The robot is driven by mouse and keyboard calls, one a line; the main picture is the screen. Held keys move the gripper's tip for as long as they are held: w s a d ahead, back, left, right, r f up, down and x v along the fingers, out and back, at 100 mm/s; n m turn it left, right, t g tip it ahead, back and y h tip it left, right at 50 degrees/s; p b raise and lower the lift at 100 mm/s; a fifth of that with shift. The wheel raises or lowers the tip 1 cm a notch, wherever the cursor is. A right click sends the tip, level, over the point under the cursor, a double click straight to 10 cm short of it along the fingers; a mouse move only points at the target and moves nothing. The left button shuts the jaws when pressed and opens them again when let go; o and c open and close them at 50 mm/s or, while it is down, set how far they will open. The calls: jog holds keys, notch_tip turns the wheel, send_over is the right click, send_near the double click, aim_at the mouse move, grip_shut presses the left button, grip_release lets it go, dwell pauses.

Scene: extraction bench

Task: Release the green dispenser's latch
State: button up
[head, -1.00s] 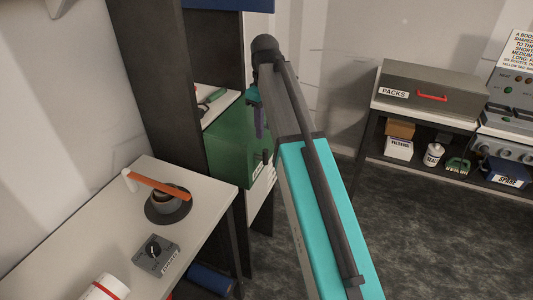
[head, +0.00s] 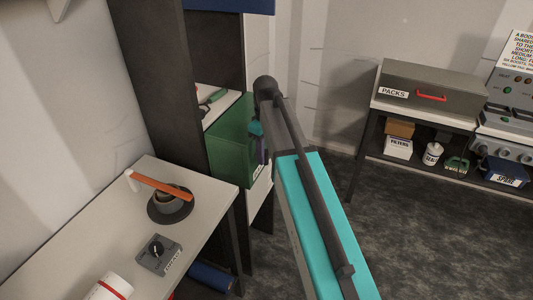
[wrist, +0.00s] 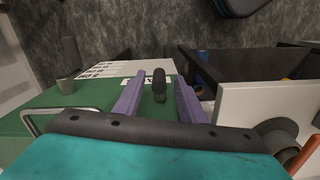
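The green dispenser (head: 230,140) stands in the dark shelf unit. In the wrist view its green face (wrist: 75,100) fills the left, with a white printed panel (wrist: 110,68) beyond. A dark, rounded upright piece (wrist: 160,82), which looks like the latch, stands between the purple fingers. My gripper (wrist: 158,100) is open, one finger on each side of that piece, with gaps showing on both sides. In the head view my gripper (head: 261,150) is at the dispenser's front right edge and hides the latch.
A metal loop handle (wrist: 40,115) and a dark knob (wrist: 70,55) are at the left in the wrist view. Floor at right is clear.

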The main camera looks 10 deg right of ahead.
jog(key=shift+f, duration=0.55)
grip_shut()
